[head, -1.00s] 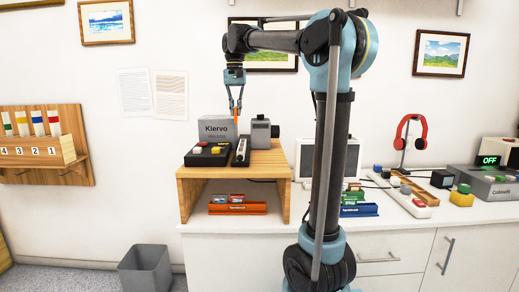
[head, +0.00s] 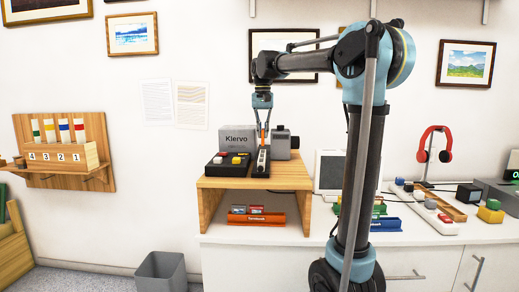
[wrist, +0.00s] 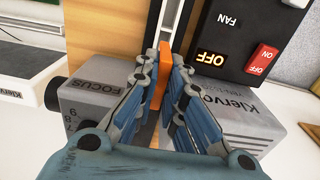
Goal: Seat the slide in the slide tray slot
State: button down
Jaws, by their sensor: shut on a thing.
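My gripper (head: 263,138) is shut on the orange slide (wrist: 160,82), which stands on edge between the fingertips in the wrist view. The gripper also shows in the wrist view (wrist: 163,62). The slide tray (head: 263,163) is long, narrow, dark and pale, and lies on the wooden stand; part of it shows beyond the fingertips in the wrist view (wrist: 178,22). The slide is at the tray's far end, low over it or partly in it; I cannot tell which. The slide's lower edge and the slot are hidden.
The grey Klervo projector (head: 236,142) stands behind the tray. A black switch box (head: 225,170) is close at the tray's left, and the grey focus unit (wrist: 95,110) is beside the gripper. The wooden stand (head: 212,184) has a clear strip at its left edge.

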aim_at(263, 143)
jog(key=shift+f, duration=2.7)
jog(key=c, duration=1.7)
grip_release()
notch_tip(263, 143, up, 12)
jog(key=shift+r, duration=0.1)
